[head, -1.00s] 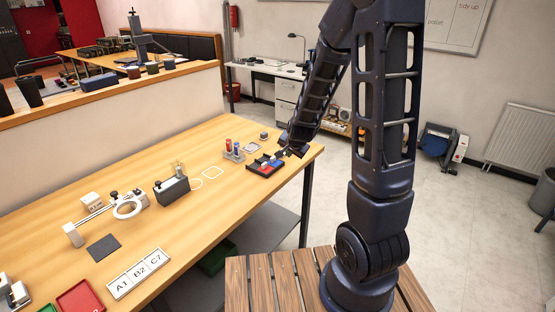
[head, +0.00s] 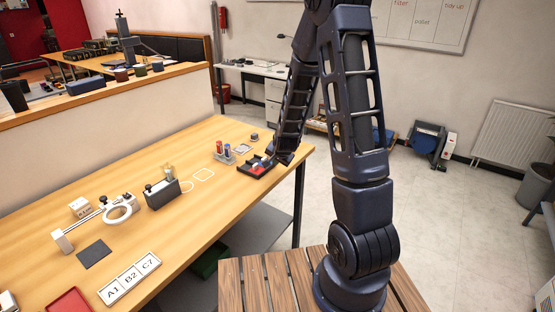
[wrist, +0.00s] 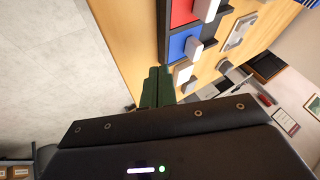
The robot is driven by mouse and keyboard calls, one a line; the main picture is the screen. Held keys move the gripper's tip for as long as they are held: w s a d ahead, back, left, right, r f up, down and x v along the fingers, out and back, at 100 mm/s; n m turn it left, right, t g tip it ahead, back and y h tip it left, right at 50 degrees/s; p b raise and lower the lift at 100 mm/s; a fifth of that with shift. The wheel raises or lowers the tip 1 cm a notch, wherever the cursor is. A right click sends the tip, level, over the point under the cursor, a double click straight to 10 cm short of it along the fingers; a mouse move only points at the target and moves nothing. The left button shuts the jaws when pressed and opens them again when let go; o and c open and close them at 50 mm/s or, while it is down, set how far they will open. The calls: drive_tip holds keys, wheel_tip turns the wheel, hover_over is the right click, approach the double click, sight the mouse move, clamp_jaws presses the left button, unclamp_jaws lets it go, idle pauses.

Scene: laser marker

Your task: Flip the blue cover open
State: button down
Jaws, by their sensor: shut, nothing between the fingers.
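The blue cover (wrist: 182,44) is a square panel with a pale grey tab (wrist: 194,48) at its side. It sits on the black box (head: 250,170), near the table's right end in the head view, and appears down. In the wrist view my gripper (wrist: 158,72) has its dark green fingers together and empty, pointing along the table edge just beside the blue cover. I cannot tell whether they touch the box. In the head view the arm end hangs over the box's right side and hides part of it.
A red cover (wrist: 182,12) with its own tab is beside the blue one. A grey holder with red and blue cylinders (head: 223,152) stands left of the box. The table edge is close, with open floor (wrist: 60,70) beyond it.

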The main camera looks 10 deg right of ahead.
drive_tip(key=w+a, duration=0.1)
drive_tip(key=w+a+f, duration=0.1)
drive_tip(key=shift+w, duration=0.3)
drive_tip(key=shift+w+a, duration=0.45)
drive_tip(key=shift+w, duration=0.1)
drive_tip(key=shift+w+a, duration=2.2)
drive_tip(key=shift+a, duration=0.05)
